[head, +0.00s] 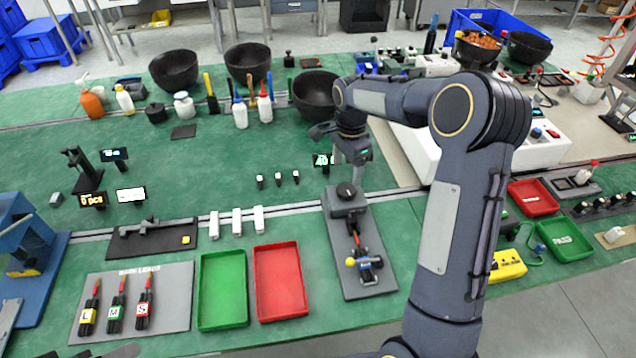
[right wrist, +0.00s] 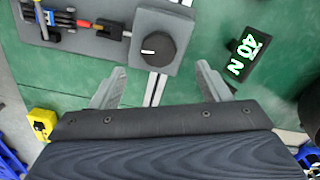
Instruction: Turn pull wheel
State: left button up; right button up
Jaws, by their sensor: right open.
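The pull wheel (head: 346,191) is a round black knob with a white mark, on a grey block at the back end of a grey test fixture (head: 377,286). In the right wrist view, the wheel (right wrist: 158,48) lies ahead of my fingertips, roughly centred between them. My right gripper (head: 350,158) is open and empty, above and just behind the wheel in the head view; its spread fingers (right wrist: 160,82) also show in the right wrist view, apart from the wheel. A red-and-black lead lies along the fixture, from the block to a clamp. My left gripper is not clearly visible.
A small display (head: 323,160) reading 40 N stands beside the gripper. A green tray (head: 202,318) and a red tray (head: 259,310) lie left of the fixture. Black bowls (head: 174,70) stand at the back.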

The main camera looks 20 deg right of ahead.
aim_at(346, 189)
notch_tip(346, 189, down, 7)
jog(key=shift+s+d+f+p, duration=0.1)
jog(key=shift+p, duration=0.35)
jog(key=shift+c, duration=0.4)
jog(key=c, duration=0.9)
